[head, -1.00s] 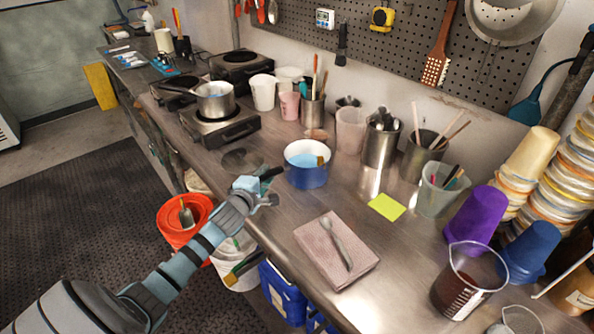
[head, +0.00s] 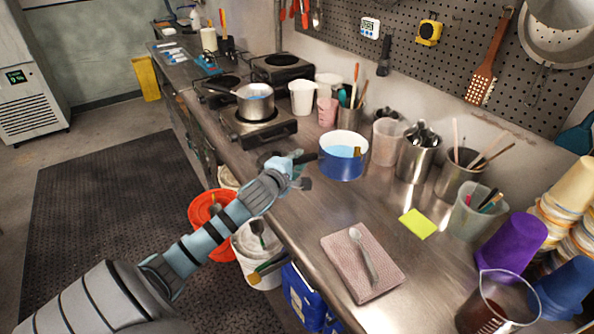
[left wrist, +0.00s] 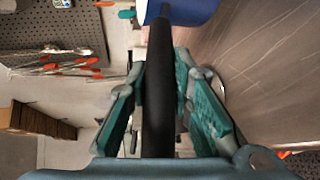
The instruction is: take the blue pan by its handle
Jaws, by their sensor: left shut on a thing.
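My left gripper (head: 298,172) is shut on that handle. In the left wrist view the handle runs between the green-padded fingers, with part of the blue pan (left wrist: 185,10) at the top. My right gripper is not in view.
A hot plate (head: 258,128) with a steel pot (head: 256,101) stands behind left. Cups and utensil holders (head: 418,158) line the back. A yellow note (head: 418,223) and a pink cloth (head: 345,270) with a spoon lie nearer. An orange bucket (head: 203,210) stands below the counter edge.

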